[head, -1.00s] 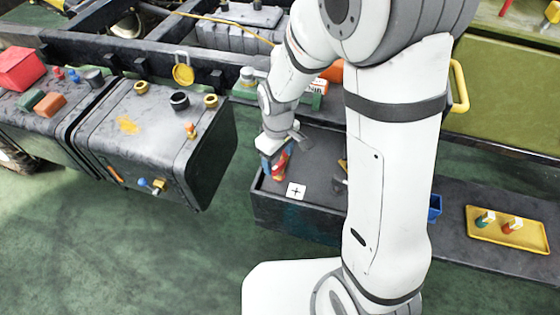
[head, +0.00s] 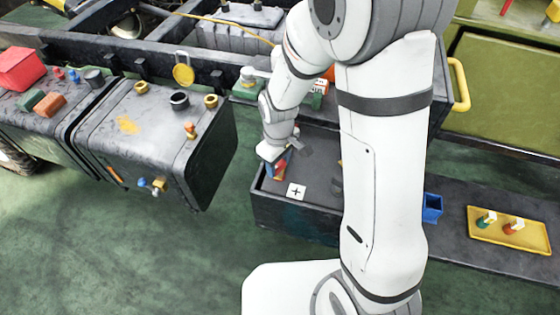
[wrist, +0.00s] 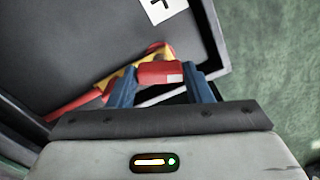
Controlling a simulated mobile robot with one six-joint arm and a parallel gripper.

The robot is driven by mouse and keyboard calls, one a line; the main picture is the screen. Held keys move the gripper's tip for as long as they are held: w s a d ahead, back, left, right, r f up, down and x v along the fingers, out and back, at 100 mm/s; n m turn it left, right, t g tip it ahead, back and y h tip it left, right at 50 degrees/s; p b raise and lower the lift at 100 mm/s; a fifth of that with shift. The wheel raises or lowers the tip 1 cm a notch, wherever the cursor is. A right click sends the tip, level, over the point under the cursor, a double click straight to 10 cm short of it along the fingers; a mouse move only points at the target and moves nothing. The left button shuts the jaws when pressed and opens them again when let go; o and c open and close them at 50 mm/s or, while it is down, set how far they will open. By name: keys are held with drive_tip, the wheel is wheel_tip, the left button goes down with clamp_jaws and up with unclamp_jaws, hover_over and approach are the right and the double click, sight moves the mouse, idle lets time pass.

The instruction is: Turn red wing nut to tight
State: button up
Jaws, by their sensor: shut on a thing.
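My gripper (wrist: 160,88) has blue fingers, shut on a red piece (wrist: 160,73) with a small white patch. A yellow part and a red bar lie just beside and behind it; I cannot tell whether they join it. In the head view my gripper (head: 276,168) is low over the left end of the dark tray, and its wrist hides most of what it holds. A small orange-red winged fitting (head: 190,130) stands on top of the black tank (head: 150,150), apart from my gripper. I cannot tell which of these is the red wing nut.
The dark tray (head: 300,218) has raised walls and a white plus-marked card (head: 296,191). A blue cup (head: 432,207) and a yellow tray (head: 495,236) with small fittings are at the right. A blue-handled valve (head: 144,183) sticks out of the tank's front. The green floor is clear.

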drive_tip(key=shift+d, duration=0.25)
drive_tip(key=shift+c, duration=0.6)
drive_tip(key=shift+a, duration=0.2)
drive_tip(key=shift+m, duration=0.4)
drive_tip(key=m, duration=0.3)
drive_tip(key=shift+m, duration=0.3)
drive_tip(key=m, duration=0.6)
drive_tip(key=shift+a+m+p, duration=0.1)
drive_tip(key=shift+m+p, duration=0.2)
drive_tip(key=o, duration=1)
